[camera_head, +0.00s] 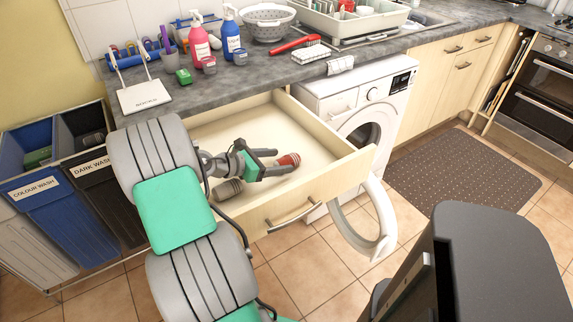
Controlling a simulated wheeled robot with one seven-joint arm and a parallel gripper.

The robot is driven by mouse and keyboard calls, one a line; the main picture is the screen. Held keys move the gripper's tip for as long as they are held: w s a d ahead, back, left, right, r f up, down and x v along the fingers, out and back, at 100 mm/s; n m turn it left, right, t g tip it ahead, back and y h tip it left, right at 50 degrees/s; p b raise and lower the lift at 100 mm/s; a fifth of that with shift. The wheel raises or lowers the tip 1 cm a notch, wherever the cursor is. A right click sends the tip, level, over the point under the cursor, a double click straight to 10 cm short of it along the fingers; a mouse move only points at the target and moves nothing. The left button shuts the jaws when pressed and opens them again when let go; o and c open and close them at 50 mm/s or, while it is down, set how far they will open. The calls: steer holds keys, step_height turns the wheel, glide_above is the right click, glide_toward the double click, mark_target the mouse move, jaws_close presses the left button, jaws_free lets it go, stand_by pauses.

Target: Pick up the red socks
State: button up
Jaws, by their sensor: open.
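The red socks (289,160), a small rolled bundle with a red end, lie inside the open wooden drawer (357,163). My gripper (274,162) is over the drawer, with its fingers pointing right towards the red socks. The fingers are open, and their tips are at or very close to the left side of the bundle. I cannot tell whether they touch it. Part of the bundle is hidden behind the lower finger. Grey rolled socks (228,190) lie in the drawer below my gripper.
The washing machine (350,100) is right of the drawer, with its round door (385,225) swung open beside the drawer front. Laundry bins (45,205) stand at left. The counter (265,75) above holds bottles, a colander and a router. The right half of the drawer is clear.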

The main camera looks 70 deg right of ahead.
mark_target(291, 160)
steer(key=x, duration=0.5)
steer(key=shift+s+b, duration=0.15)
steer(key=shift+b, duration=0.25)
steer(key=shift+c, duration=0.4)
steer(key=c, duration=1.4)
